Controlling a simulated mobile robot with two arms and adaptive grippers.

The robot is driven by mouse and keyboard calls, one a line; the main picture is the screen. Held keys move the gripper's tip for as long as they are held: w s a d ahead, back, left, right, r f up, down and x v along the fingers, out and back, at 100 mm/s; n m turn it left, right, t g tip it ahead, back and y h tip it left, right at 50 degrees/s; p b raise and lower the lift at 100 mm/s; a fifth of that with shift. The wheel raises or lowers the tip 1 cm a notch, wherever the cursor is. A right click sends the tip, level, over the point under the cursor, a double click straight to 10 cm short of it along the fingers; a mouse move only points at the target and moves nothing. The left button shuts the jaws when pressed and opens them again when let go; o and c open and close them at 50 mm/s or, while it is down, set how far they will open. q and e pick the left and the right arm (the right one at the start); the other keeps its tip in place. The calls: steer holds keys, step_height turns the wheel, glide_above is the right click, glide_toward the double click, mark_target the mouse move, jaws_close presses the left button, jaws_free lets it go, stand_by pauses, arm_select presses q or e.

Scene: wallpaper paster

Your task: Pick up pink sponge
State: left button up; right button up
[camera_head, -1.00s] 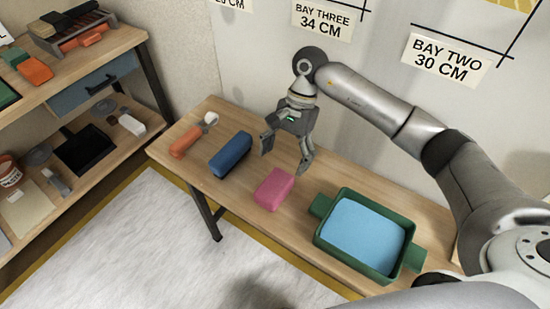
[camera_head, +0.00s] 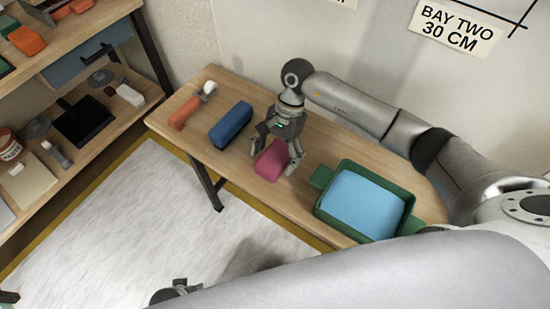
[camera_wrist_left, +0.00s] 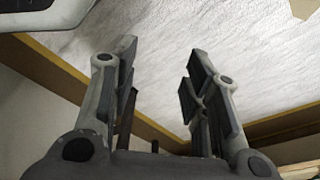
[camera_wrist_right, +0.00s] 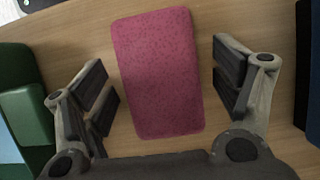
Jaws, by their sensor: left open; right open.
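The pink sponge (camera_head: 271,161) lies on the wooden table between a blue block and the green tray. My right gripper (camera_head: 276,160) is lowered over it, open, with a finger on either side. In the right wrist view the sponge (camera_wrist_right: 158,72) fills the space between the open fingers (camera_wrist_right: 168,97), with gaps on both sides. My left gripper (camera_wrist_left: 161,80) is open and empty above the pale floor in its wrist view. In the head view part of it shows at the bottom edge.
The green tray (camera_head: 318,206) with blue contents stands right of the sponge. The blue block (camera_head: 231,125) and an orange-handled roller (camera_head: 185,112) lie to the left. A shelf unit (camera_head: 112,128) with tools stands at the far left. The wall is behind the table.

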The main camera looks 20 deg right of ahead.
arm_select(q)
steer(key=shift+r, duration=0.1)
arm_select(e)
steer(key=shift+f, duration=0.25)
arm_select(q)
steer(key=shift+w, duration=0.1)
steer(key=shift+w+d+r, duration=0.1)
steer(key=shift+w+r, duration=0.05)
steer(key=shift+r, duration=0.2)
steer(key=shift+s+r, duration=0.1)
steer(key=shift+s, duration=0.1)
steer(key=shift+w+r+b, duration=0.2)
steer(key=shift+w+b, duration=0.05)
steer(key=shift+b, duration=0.05)
arm_select(e)
steer(key=shift+f, duration=0.1)
arm_select(q)
steer(key=shift+w+r, duration=0.3)
steer(key=shift+w+r, duration=0.1)
